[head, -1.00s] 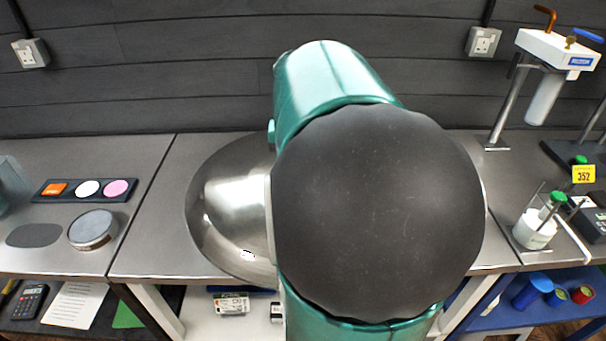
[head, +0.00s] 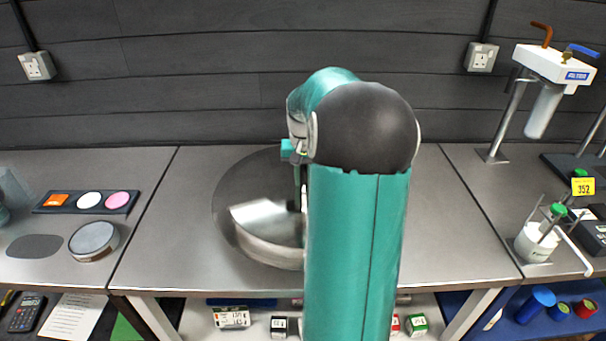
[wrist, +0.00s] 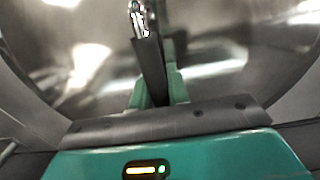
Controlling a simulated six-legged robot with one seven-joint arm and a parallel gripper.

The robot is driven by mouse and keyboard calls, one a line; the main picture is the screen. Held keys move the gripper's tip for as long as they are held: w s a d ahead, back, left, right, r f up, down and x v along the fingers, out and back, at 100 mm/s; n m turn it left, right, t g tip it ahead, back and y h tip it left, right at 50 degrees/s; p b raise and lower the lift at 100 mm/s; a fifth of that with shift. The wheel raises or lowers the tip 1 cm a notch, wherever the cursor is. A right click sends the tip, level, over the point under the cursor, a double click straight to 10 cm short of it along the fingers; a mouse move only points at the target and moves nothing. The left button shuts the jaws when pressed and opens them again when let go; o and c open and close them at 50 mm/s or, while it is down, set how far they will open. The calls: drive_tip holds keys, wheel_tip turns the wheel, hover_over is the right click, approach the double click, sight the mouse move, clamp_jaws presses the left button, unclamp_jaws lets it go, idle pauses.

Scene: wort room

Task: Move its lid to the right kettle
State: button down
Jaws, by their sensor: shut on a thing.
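The lid (wrist: 215,60) is a wide, shiny metal disc that fills much of the wrist view. A small bright metal handle (wrist: 138,16) shows at its top. My gripper (wrist: 148,45) reaches over the lid with its dark fingers shut on it, seemingly at this handle. In the head view, the lid (head: 272,250) shows as a blurred metal shape left of my arm, over or beside a dark round patch (head: 228,185) on the bench. My arm hides its right part and most of the gripper. I cannot make out either kettle.
A strip with orange, white and pink pads (head: 88,200) and a round metal tin (head: 94,241) stand on the left bench. A white tap unit (head: 556,65) and a white beaker (head: 536,242) stand at right. Bare bench (head: 450,225) lies right of my arm.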

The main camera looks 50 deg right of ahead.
drive_tip(key=shift+w+d+f, duration=0.1)
drive_tip(key=shift+d+f, duration=0.15)
drive_tip(key=shift+f, duration=1.45)
drive_tip(key=shift+f, duration=0.1)
drive_tip(key=c, duration=1.3)
unclamp_jaws()
drive_tip(key=shift+f, duration=0.1)
drive_tip(key=shift+c, duration=0.2)
wheel_tip(320, 180, up, 12)
